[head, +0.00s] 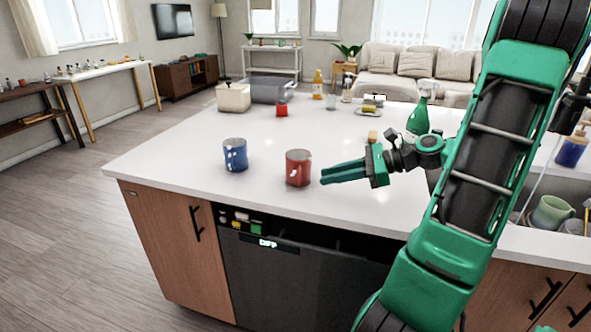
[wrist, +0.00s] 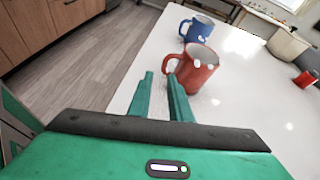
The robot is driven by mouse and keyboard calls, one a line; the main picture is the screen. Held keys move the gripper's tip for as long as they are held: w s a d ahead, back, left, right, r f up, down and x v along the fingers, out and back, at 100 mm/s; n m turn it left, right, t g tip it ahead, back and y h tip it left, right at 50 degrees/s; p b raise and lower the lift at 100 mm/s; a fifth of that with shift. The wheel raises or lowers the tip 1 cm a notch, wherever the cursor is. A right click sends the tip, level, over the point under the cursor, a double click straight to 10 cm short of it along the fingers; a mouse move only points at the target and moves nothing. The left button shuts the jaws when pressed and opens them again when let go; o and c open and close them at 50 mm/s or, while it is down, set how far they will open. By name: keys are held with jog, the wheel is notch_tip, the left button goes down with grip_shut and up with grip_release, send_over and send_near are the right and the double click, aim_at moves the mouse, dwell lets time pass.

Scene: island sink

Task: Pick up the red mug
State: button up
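The red mug (head: 298,168) stands upright on the white island counter, near its front edge. In the wrist view the red mug (wrist: 197,70) is just beyond my fingertips, with its handle on the left side, towards them. My gripper (head: 323,176) is right of the mug in the head view, its fingers pointing left at it. In the wrist view my gripper (wrist: 160,77) has its two fingers apart with nothing held between them. The right finger overlaps the lower part of the mug in that view; I cannot tell whether it touches.
A blue mug (head: 235,154) stands left of the red one. A cream pot (head: 233,97), a small red item (head: 282,110) and a green spray bottle (head: 418,118) stand farther back. The sink with dishes is at right. The counter's left front is clear.

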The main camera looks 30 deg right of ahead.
aim_at(299, 182)
jog(key=shift+w+d+x, duration=0.1)
jog(key=shift+d+x, duration=0.05)
jog(key=shift+x, duration=1.55)
jog(key=shift+w+d+x, duration=0.1)
jog(key=shift+x, duration=1.55)
jog(key=shift+w+d+x, duration=0.15)
jog(key=shift+x, duration=1.55)
grip_shut()
